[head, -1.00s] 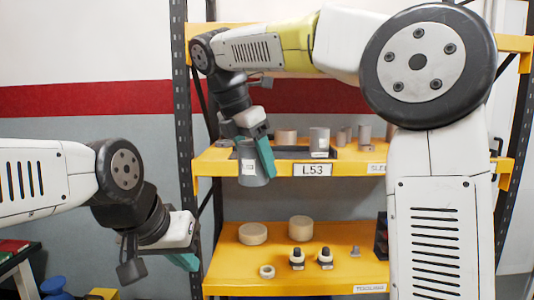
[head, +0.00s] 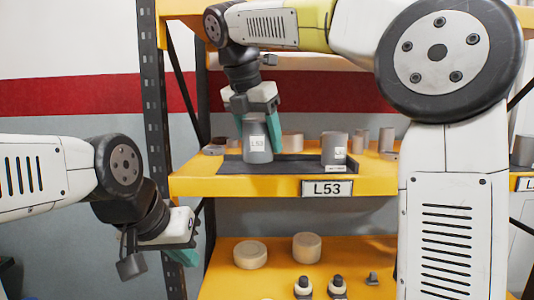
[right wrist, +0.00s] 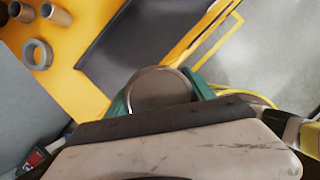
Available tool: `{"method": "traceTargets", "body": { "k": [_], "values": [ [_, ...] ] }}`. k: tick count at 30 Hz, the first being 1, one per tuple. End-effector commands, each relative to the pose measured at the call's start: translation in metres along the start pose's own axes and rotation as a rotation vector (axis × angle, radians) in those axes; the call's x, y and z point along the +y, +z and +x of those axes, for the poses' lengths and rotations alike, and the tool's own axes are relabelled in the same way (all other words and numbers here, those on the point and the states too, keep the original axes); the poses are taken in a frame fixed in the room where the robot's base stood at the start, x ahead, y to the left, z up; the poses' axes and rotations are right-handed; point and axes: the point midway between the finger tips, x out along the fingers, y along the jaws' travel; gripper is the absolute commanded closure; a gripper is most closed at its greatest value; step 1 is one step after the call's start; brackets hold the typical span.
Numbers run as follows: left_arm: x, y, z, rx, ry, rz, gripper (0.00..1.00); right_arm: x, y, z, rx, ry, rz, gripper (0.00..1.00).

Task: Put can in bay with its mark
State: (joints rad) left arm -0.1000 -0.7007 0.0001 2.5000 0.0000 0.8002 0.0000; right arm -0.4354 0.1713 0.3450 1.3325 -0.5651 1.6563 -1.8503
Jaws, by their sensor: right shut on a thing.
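A grey can (head: 258,152) with a white label reading L53 is upright in my right gripper (head: 258,110), whose teal fingers are shut on its upper part. In the head view the can is in front of the left part of a dark mat (head: 295,166) on the upper shelf; I cannot tell whether it touches. In the right wrist view the can's round top (right wrist: 160,88) sits between the fingers, with the mat (right wrist: 135,45) beyond it. The shelf edge carries an L53 sign (head: 327,188). My left gripper (head: 184,256) hangs low at the left; its jaw opening is unclear.
Another grey can (head: 334,150) with a label stands at the mat's right end. Tan and grey cylinders stand behind the mat. A dark rack post (head: 153,120) rises left of the shelf. The lower shelf (head: 225,285) holds round tan blocks and small parts.

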Motion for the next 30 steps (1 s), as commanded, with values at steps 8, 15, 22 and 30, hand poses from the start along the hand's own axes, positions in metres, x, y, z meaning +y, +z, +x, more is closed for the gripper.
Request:
{"method": "traceTargets", "body": {
  "k": [8, 15, 22, 30],
  "values": [
    [0.0, 0.0, 0.0, 0.0, 0.0, 0.0, 1.0, 0.031, 0.058, 0.033, 0.001, 0.0, 0.003, 0.94],
    [0.0, 0.0, 0.0, -0.001, 0.0, 0.0, 1.0, 0.043, 0.08, 0.044, 0.0, 0.001, 0.001, 0.94],
    [0.0, 0.0, 0.0, -0.001, 0.0, 0.0, 1.0, 0.045, 0.08, 0.064, 0.001, -0.003, -0.001, 0.94],
    [0.0, 0.0, 0.0, -0.001, 0.0, 0.0, 1.0, 0.045, 0.073, 0.08, -0.001, 0.0, 0.001, 0.94]
  ]
}}
